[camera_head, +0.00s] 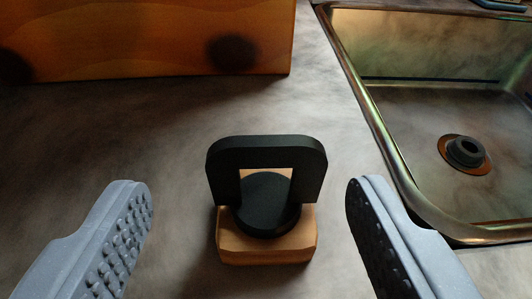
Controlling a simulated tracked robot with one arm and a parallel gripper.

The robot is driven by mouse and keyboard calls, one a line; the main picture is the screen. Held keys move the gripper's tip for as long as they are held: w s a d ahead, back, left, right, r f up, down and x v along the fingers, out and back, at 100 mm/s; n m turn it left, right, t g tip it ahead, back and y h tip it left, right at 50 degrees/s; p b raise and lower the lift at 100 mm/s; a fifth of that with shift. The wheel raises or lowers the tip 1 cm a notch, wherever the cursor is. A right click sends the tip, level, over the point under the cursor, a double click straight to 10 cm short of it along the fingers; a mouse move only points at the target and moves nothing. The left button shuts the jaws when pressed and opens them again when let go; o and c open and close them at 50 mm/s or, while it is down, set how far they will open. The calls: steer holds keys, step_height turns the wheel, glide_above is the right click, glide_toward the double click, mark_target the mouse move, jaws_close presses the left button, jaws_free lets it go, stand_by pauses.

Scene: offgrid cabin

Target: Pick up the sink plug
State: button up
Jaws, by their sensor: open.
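A black piece with a square arched handle and a round disc, which looks like the sink plug (267,151), stands upright on a small wooden block (266,252) on the counter. My gripper (249,192) is open, with one grey, dark-padded finger on each side of the plug and block. Neither finger appears to touch them, and there is a clear gap on both sides. The arch stands between and slightly beyond the fingertips in the picture. Another dark round piece (466,152) sits at the drain of the sink; I cannot tell whether it is loose.
A metal sink (385,140) with a raised rim is sunk into the counter at the right. An orange-brown wooden box or board (140,40) with dark knots stands at the back left. The mottled grey counter (130,130) is clear around the block.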

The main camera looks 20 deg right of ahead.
mark_target(267, 170)
steer(key=x, duration=0.3)
steer(key=shift+w+d+b, duration=0.2)
steer(key=shift+d+b, duration=0.2)
steer(key=shift+d, duration=0.05)
steer(key=shift+w+d, duration=0.1)
steer(key=shift+w, duration=0.45)
steer(key=shift+c, duration=0.3)
steer(key=c, duration=1)
